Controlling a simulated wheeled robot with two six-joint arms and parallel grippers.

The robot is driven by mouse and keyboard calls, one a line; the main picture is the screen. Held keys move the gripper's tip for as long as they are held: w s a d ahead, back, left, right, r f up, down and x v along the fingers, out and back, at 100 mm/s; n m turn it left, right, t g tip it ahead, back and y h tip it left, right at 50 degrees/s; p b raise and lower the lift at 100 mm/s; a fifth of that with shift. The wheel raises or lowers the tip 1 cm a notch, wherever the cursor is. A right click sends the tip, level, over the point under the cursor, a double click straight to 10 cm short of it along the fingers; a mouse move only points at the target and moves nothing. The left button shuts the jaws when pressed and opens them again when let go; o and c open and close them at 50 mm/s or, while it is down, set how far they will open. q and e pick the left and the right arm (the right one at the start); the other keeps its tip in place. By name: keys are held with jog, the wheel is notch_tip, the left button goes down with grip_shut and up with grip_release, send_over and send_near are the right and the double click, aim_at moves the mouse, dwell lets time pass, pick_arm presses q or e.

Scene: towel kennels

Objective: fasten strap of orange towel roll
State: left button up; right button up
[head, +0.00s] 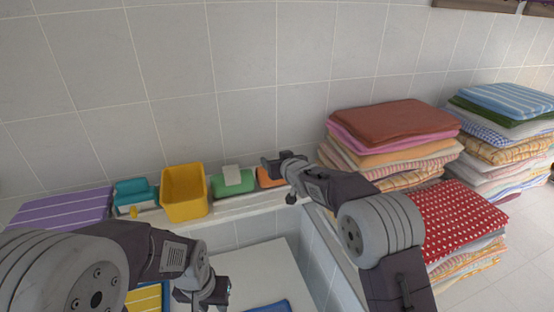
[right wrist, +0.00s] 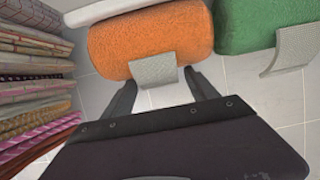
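The orange towel roll (right wrist: 140,38) lies on a ledge against the tiled wall. In the head view it (head: 268,178) is partly hidden behind my right gripper. Its pale grey strap (right wrist: 153,69) hangs loose off the front of the roll in the right wrist view. My right gripper (right wrist: 160,88) is open, its fingers to either side of the strap's free end, with no clear contact visible. In the head view my right gripper (head: 280,180) is in front of the roll. My left gripper (head: 212,296) is low at the bottom, and its fingers are too unclear to judge.
A green roll (head: 232,183) with its own grey strap lies left of the orange one. A yellow bin (head: 185,192), teal towels (head: 136,192) and a purple striped towel (head: 62,208) stand further left. Tall stacks of folded towels (head: 392,130) stand on the right.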

jog(key=shift+s+d, duration=0.1)
jog(key=b+v, duration=0.3)
jog(key=v, duration=0.5)
jog(key=shift+s+r, duration=0.25)
jog(key=shift+s, duration=0.1)
jog(key=shift+d, duration=0.1)
